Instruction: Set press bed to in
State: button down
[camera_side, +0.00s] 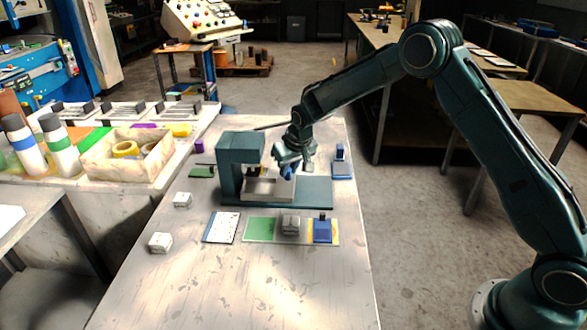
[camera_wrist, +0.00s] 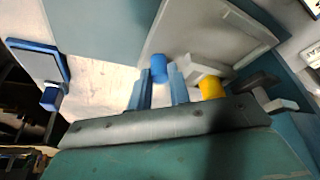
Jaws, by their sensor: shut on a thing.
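The dark teal press (camera_side: 238,160) stands on its base plate (camera_side: 315,195) on the bench. Its light grey bed (camera_side: 262,188) lies on that plate, with its left part by the press head and its right end near my gripper. The bed also shows as a grey panel in the wrist view (camera_wrist: 195,35). My gripper (camera_side: 288,172) is low over the bed's right end. In the wrist view, my blue fingers (camera_wrist: 158,76) are shut on a blue knob (camera_wrist: 159,64) beside the bed's edge. Whether the knob joins the bed is hidden.
A blue-and-grey die (camera_side: 341,168) stands right of the press. White blocks (camera_side: 182,200) (camera_side: 160,243) sit left.

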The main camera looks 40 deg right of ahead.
jog(key=c, duration=1.6)
grip_release()
jog(key=shift+w+a, duration=0.2)
jog(key=shift+s+r, duration=0.1)
jog(key=shift+s+r, duration=0.1)
jog(key=shift+r, duration=0.05)
jog(key=v, duration=1.3)
jog(key=shift+r, duration=0.15)
jog(key=shift+s+r, duration=0.1)
